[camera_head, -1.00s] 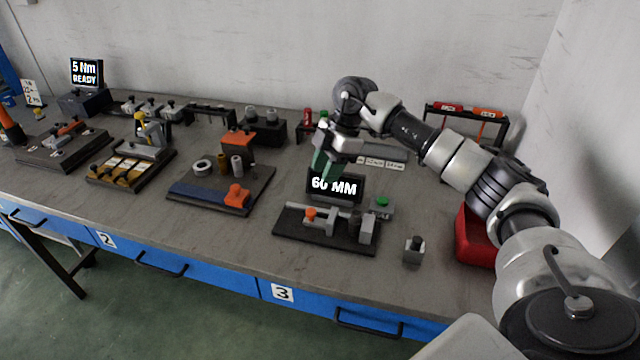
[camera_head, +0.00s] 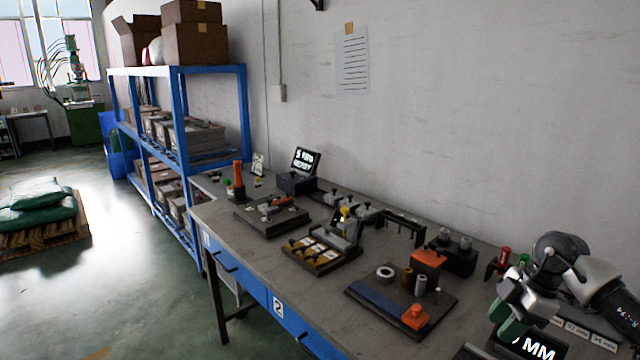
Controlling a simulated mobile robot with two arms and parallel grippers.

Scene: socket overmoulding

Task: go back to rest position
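My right gripper (camera_head: 510,325) is at the lower right, above the workbench (camera_head: 235,235). Its green fingers point down, close to the dark display reading "MM" (camera_head: 532,345), which is cut by the bottom edge. The gap between the fingertips is not clear, and I see no part held in them. My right arm (camera_head: 600,290) comes in from the right edge. My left gripper is out of view.
Fixtures line the bench: a dark board with an orange block (camera_head: 415,317), a tray with yellow parts (camera_head: 322,262), and a lit torque display (camera_head: 304,160). A blue shelf (camera_head: 210,158) with boxes stands beyond. The floor at left is open, with a pallet (camera_head: 45,238).

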